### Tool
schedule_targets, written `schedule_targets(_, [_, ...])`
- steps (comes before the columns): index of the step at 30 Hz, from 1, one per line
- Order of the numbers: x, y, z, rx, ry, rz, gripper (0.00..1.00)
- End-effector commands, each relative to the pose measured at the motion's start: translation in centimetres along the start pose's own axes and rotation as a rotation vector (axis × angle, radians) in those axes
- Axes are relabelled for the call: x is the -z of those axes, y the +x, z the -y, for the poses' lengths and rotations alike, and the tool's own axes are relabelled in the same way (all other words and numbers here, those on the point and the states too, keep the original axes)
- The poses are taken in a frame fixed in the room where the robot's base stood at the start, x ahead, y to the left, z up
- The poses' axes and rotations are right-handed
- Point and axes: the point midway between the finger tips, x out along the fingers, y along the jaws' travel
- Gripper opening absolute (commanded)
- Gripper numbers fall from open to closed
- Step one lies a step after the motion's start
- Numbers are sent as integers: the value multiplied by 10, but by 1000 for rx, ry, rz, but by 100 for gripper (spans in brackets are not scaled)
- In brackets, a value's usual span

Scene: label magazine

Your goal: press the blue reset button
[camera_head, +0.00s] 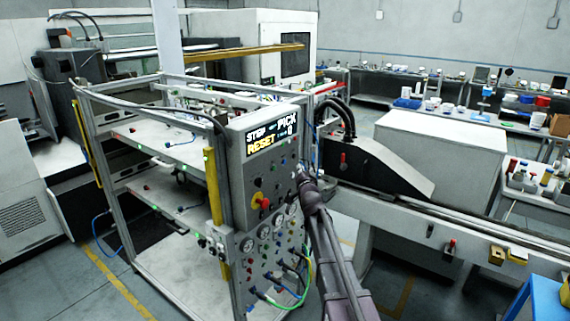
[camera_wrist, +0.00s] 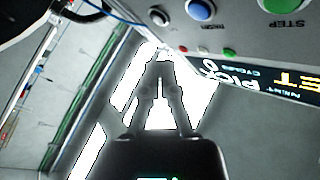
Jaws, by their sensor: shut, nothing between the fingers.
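The blue button (camera_wrist: 201,9) is on the grey control panel at the top of the wrist view, cut by the upper edge. My gripper (camera_wrist: 158,48) is shut and empty. Its tips appear below and left of the blue button, apart from it in the picture; the depth between them is unclear. In the head view my gripper (camera_head: 301,175) is at the right edge of the control panel (camera_head: 236,172). The blue button cannot be made out there; my gripper and arm may hide it.
A black button (camera_wrist: 159,17) and a green button (camera_wrist: 287,4) flank the blue one. A lit display (camera_head: 272,136) and a red-and-yellow emergency stop (camera_head: 261,201) are on the panel. Gauges and hoses sit below. A conveyor (camera_head: 440,220) runs to the right.

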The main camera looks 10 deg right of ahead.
Motion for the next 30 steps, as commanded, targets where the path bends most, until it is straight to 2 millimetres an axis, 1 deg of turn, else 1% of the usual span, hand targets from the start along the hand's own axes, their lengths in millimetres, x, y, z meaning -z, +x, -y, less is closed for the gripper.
schedule_targets(1, [-3,5,3,1,2,1,0])
schedule_targets(3, [-7,10,7,1,0,1,0])
schedule_targets(12, [-17,24,17,1,1,0,0])
schedule_targets(19, [-20,27,20,0,-1,0,0])
schedule_targets(30, [-20,27,20,0,-1,0,0])
